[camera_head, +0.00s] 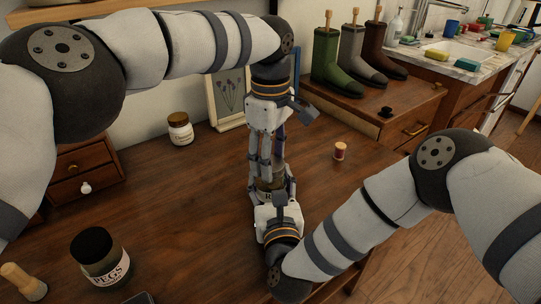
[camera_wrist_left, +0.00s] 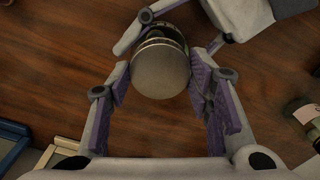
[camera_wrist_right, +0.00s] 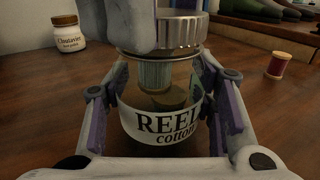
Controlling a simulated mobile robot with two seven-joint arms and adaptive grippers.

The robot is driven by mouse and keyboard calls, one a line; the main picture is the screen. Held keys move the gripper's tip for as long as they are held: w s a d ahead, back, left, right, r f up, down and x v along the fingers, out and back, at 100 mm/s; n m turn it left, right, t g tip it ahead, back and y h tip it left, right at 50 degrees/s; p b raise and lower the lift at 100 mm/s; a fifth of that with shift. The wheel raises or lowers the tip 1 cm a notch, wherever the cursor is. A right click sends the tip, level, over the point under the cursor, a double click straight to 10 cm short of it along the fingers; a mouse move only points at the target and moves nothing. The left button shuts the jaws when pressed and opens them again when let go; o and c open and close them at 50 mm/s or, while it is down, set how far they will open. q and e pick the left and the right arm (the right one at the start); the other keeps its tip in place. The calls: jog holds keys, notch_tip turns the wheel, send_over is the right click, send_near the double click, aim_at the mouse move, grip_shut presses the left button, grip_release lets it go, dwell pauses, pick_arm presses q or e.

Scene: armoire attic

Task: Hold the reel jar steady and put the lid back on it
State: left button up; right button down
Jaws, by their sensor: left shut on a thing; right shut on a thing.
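The reel jar (camera_wrist_right: 160,120) is clear glass with a "REEL cotton" label and stands upright between the fingers of my right gripper (camera_wrist_right: 165,115), which is shut on it. In the head view the jar is mostly hidden by my grippers. The round metal lid (camera_wrist_left: 160,70) is between the fingers of my left gripper (camera_wrist_left: 162,80), which is shut on it and points down from above. The lid also shows over the jar's mouth in the right wrist view (camera_wrist_right: 183,32).
A red thread reel (camera_head: 339,151) stands to the right on the wooden table. A small white-labelled jar (camera_head: 180,129) and a framed picture (camera_head: 227,101) are at the back. A pegs jar (camera_head: 100,258) is front left, near small drawers (camera_head: 84,173). The table's left middle is clear.

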pick_arm(q)
jog(key=m, duration=0.6)
jog(key=shift+m, duration=0.3)
jog(key=m, duration=0.6)
jog(key=shift+m, duration=0.4)
jog(key=m, duration=0.3)
jog(key=shift+m, duration=0.4)
jog(key=m, duration=1)
jog(key=shift+f+m, duration=0.1)
jog(key=shift+m, duration=0.2)
jog(key=m, duration=0.4)
jog(key=o, duration=1.4)
jog(key=shift+c, duration=0.2)
